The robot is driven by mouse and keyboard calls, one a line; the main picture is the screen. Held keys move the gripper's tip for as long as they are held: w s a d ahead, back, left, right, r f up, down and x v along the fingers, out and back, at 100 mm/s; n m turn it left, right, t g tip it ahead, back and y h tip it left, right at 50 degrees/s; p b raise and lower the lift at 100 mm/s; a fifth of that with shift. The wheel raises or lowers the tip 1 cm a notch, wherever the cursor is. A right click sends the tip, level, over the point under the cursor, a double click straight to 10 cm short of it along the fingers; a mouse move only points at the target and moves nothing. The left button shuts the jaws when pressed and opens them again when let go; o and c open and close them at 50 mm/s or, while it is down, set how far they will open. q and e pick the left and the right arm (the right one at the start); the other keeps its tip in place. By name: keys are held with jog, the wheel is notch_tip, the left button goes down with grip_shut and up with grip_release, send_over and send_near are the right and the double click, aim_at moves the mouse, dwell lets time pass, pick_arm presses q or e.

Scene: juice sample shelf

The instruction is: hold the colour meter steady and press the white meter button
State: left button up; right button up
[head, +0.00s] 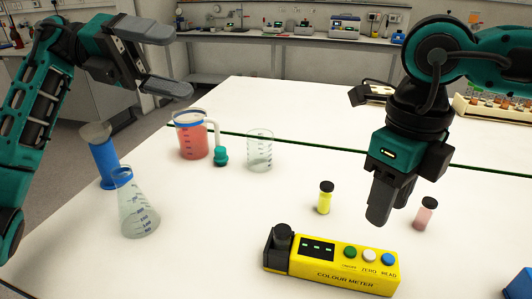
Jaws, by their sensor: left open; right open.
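The yellow colour meter (325,272) lies on the white table at the front. Its top carries a dark display, a green button, the white meter button (369,255) marked ZERO, and a blue button marked READ. A round black cap covers a black block at the meter's left end. My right gripper (408,200) is open and empty, pointing down above the table behind the meter's right part, apart from it. My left gripper (180,60) is open and empty, raised at the upper left, far from the meter.
A yellow vial (324,200) stands behind the meter, and a pink vial (423,217) stands right of my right gripper. A glass flask (137,213), a blue-banded cylinder (103,163), a red-filled jug (191,140) and a beaker (259,153) stand left. A blue object (520,284) is at bottom right.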

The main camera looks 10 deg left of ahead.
pick_arm(q)
jog(key=d+f+m+g+y, duration=0.2)
jog(key=d+f+m+y, duration=0.45)
jog(key=d, duration=0.55)
jog(key=m+t+y, duration=0.2)
jog(key=m+y, duration=0.3)
jog(key=y, duration=0.3)
send_over(274, 244)
notch_tip(274, 244, down, 8)
jog(key=shift+w+f+m+t+y, duration=0.3)
jog(key=shift+w+f+m+y, duration=0.2)
jog(key=shift+y, duration=0.25)
jog(key=shift+f, duration=0.3)
notch_tip(274, 244, down, 12)
jog(key=shift+a+f, duration=0.1)
jog(key=shift+f, duration=0.15)
jog(key=c, duration=1.3)
pick_arm(e)
grip_shut()
